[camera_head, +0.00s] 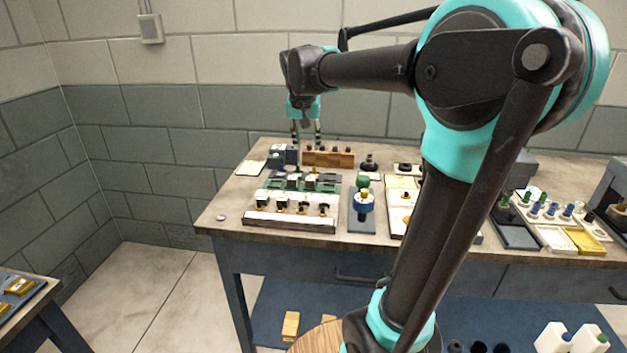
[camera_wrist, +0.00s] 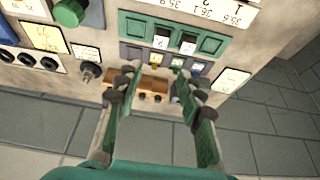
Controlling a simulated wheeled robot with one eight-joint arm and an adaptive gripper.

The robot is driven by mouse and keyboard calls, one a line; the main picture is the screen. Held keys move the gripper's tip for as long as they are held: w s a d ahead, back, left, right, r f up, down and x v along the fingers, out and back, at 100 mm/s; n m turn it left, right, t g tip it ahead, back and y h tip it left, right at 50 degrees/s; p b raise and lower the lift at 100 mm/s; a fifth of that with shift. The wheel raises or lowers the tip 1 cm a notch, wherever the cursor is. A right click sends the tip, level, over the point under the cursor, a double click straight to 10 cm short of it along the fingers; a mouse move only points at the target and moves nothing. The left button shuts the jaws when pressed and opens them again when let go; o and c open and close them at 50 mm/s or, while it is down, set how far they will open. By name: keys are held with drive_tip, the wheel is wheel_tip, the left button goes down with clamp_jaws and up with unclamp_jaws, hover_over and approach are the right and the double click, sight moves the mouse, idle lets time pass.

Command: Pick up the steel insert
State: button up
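My gripper (camera_head: 307,136) hangs fingers down above the back of the workbench, near a wooden block and dark grey blocks. In the wrist view my gripper (camera_wrist: 158,80) is open, its two fingers well apart with nothing held between them. The wooden block (camera_wrist: 152,84) with several dark pegs shows between the fingertips. A small greyish piece lies close by the right finger, partly hidden by it. I cannot tell for certain which piece is the steel insert. The wooden block also shows in the head view (camera_head: 342,160).
The workbench (camera_head: 236,222) is crowded. A blue-ringed post (camera_head: 363,203) and a row of dark knobs on a white-topped board (camera_head: 290,221) stand nearer the front. A block wall (camera_head: 225,105) rises close behind.

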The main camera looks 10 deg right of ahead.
hover_over(310, 179)
drive_tip(key=s, duration=0.2)
wheel_tip(310, 179, down, 10)
drive_tip(key=shift+a+x, duration=0.2)
drive_tip(key=shift+x, duration=1.3)
drive_tip(key=shift+a+x, duration=0.15)
drive_tip(key=shift+x, duration=1.3)
drive_tip(key=shift+s+f, duration=0.1)
drive_tip(key=shift+s, duration=0.05)
clamp_jaws()
